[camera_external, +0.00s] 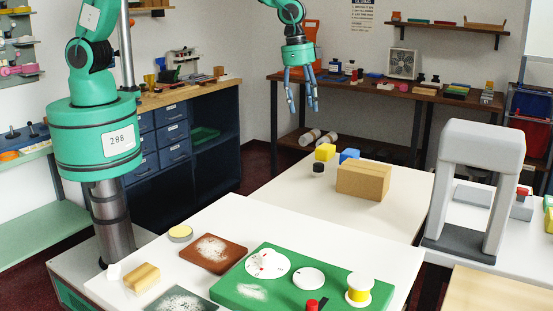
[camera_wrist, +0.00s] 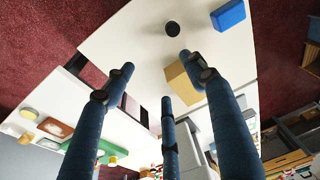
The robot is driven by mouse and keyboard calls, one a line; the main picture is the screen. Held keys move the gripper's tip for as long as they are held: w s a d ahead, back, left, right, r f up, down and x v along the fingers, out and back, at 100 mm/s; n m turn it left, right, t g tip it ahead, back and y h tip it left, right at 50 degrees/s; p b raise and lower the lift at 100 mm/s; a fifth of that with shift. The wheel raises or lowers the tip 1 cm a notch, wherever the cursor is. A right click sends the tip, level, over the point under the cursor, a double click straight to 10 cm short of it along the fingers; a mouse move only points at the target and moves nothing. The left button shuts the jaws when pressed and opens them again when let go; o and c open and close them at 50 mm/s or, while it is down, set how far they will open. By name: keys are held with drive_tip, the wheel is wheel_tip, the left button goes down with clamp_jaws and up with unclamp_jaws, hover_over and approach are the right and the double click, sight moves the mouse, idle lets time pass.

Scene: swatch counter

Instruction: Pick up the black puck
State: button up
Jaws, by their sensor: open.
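In the wrist view the black puck (camera_wrist: 172,28) shows near the top, beyond the fingertips. My gripper (camera_external: 302,100) hangs in the air above the table with its blue fingers spread and pointing down. The gripper's three fingers also fill the middle of the wrist view (camera_wrist: 160,75).
A blue block (camera_external: 349,155) stands behind the box; it also shows in the wrist view (camera_wrist: 228,15). A grey arch (camera_external: 478,180) stands at the right. The nearer table holds a green board (camera_external: 235,291), a brown board (camera_external: 213,268) and small items. Table left of the puck is clear.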

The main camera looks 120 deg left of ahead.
hover_over(318, 164)
drive_tip(key=s, duration=0.1)
wheel_tip(318, 164, down, 10)
drive_tip(key=shift+s+d+r+p, duration=0.1)
drive_tip(key=shift+d+r+p, duration=0.05)
drive_tip(key=shift+r+p, duration=0.15)
drive_tip(key=shift+f, duration=0.2)
drive_tip(key=shift+w+f, duration=0.15)
drive_tip(key=shift+f, duration=1.25)
drive_tip(key=shift+w+f, duration=0.2)
drive_tip(key=shift+f, duration=1.15)
drive_tip(key=shift+w+f, duration=0.15)
drive_tip(key=shift+f, duration=1.25)
drive_tip(key=shift+w+a+f, duration=0.1)
drive_tip(key=shift+w+f, duration=0.05)
drive_tip(key=shift+f, duration=1.15)
drive_tip(key=shift+w+a+f, duration=0.1)
drive_tip(key=shift+f, duration=1.15)
drive_tip(key=c, duration=1.1)
